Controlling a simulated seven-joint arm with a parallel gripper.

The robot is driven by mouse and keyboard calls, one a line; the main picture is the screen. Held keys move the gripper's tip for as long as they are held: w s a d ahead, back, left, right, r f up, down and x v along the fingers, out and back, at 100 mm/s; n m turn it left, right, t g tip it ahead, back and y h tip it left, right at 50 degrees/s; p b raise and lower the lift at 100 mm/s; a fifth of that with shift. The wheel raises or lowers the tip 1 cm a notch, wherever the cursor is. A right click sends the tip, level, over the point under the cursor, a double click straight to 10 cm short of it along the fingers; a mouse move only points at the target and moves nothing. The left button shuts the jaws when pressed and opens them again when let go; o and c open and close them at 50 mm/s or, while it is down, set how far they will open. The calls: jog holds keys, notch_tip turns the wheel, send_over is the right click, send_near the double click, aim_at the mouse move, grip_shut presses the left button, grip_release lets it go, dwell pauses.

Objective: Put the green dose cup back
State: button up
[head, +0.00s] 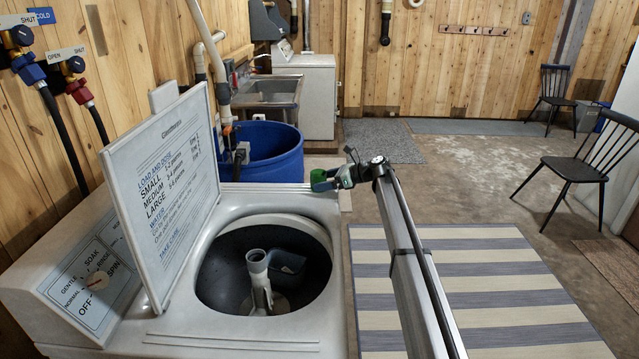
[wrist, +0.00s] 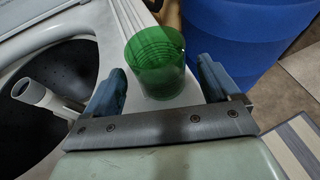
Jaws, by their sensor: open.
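The green dose cup (head: 320,181) is translucent with ribbed rings and stands at the back right corner of the white washer's top (head: 300,201). It fills the middle of the wrist view (wrist: 155,62), apparently upright with its open mouth up. My gripper (head: 334,180) comes in from the right at about the cup's height. In the wrist view my gripper (wrist: 162,82) is open, with one blue finger on each side of the cup. The fingers look apart from the cup's wall; the cup's far side and base are partly hidden.
The washer's open lid (head: 165,180) stands up at the left of the open tub (head: 225,265), which holds a pale agitator (head: 258,275) and a dark object (head: 288,262). A blue barrel (head: 270,150) stands close behind the cup. Striped rug (head: 460,290) and open floor lie right.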

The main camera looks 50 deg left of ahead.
jog(key=v, duration=0.9)
jog(key=shift+w+d, duration=0.1)
